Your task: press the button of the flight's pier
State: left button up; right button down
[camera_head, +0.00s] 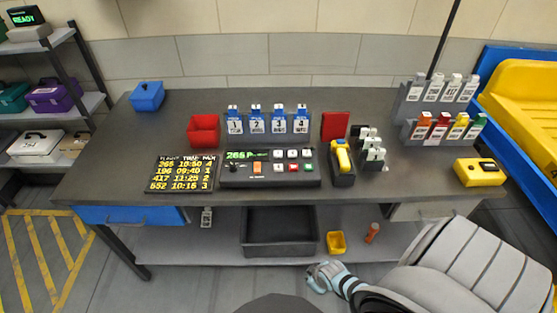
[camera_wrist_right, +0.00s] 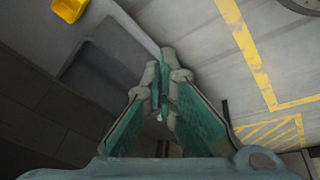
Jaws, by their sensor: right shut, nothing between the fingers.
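The control console (camera_head: 270,168) lies on the middle of the dark bench top. Its green display (camera_head: 247,155) starts with what looks like 265; the rest is too small to read surely. White buttons (camera_head: 285,154), a red button, a green button and an orange switch (camera_head: 258,168) are on it. A flight board (camera_head: 183,173) to its left lists flights, times and pier numbers in yellow; its top row seems to end in 4. My right gripper (camera_head: 320,275) is low, in front of the bench and below its top, away from the console. The wrist view shows its fingers (camera_wrist_right: 165,75) shut and empty.
Blue numbered tag holders (camera_head: 268,120) stand behind the console. A yellow-handled scanner (camera_head: 342,157) is close on its right, a red bin (camera_head: 204,130) behind left. A dark tray (camera_head: 279,232) and a yellow bin (camera_head: 336,242) are on the lower shelf.

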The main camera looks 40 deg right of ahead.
jog(key=w+d+r+n+t+p, duration=0.2)
jog(key=w+r+p, duration=0.1)
jog(key=w+r, duration=1.05)
notch_tip(320, 180, up, 24)
jog(key=n+t+y+p, duration=0.2)
jog(key=n+t+p, duration=0.2)
jog(key=n, duration=0.1)
send_over(277, 168)
pick_arm(q)
notch_tip(277, 168, up, 7)
jog(key=s, duration=0.1)
jog(key=shift+r, duration=0.15)
pick_arm(e)
jog(key=shift+r, duration=0.2)
pick_arm(q)
jog(key=shift+b, duration=0.35)
pick_arm(e)
jog(key=shift+s+f, duration=0.1)
notch_tip(277, 168, down, 8)
jog(key=b, duration=0.6)
pick_arm(q)
notch_tip(277, 168, down, 7)
jog(key=b, duration=0.1)
pick_arm(e)
jog(key=shift+f, duration=0.35)
